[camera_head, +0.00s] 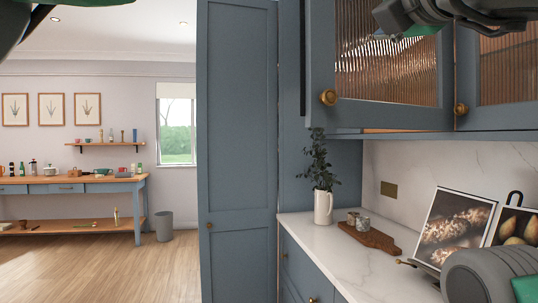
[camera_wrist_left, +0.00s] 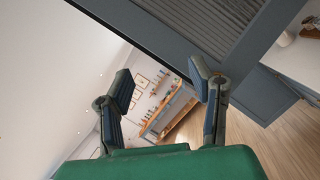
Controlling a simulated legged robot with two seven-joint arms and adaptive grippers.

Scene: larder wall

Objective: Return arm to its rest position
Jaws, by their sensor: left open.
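My left gripper (camera_wrist_left: 160,88) is open and empty in the left wrist view, with its two dark fingers spread apart over its green body. It is raised near a blue-grey cabinet door with ribbed glass (camera_wrist_left: 200,28) and tilted towards the far room. In the head view, only dark and green parts of mine show at the top left corner. At the top right, a dark jointed part of mine (camera_head: 402,16) hangs in front of the glass-fronted wall cabinet (camera_head: 385,68). Its fingertips cannot be made out clearly. A grey rounded arm link of mine fills the bottom right corner.
A marble worktop (camera_head: 330,245) holds a white jug with greenery (camera_head: 323,206), a wooden board (camera_head: 372,237) with small cups, and leaning pictures (camera_head: 450,232). A tall blue cabinet (camera_head: 238,150) stands left of it. The wooden floor (camera_head: 100,265) is open before a far workbench (camera_head: 65,187).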

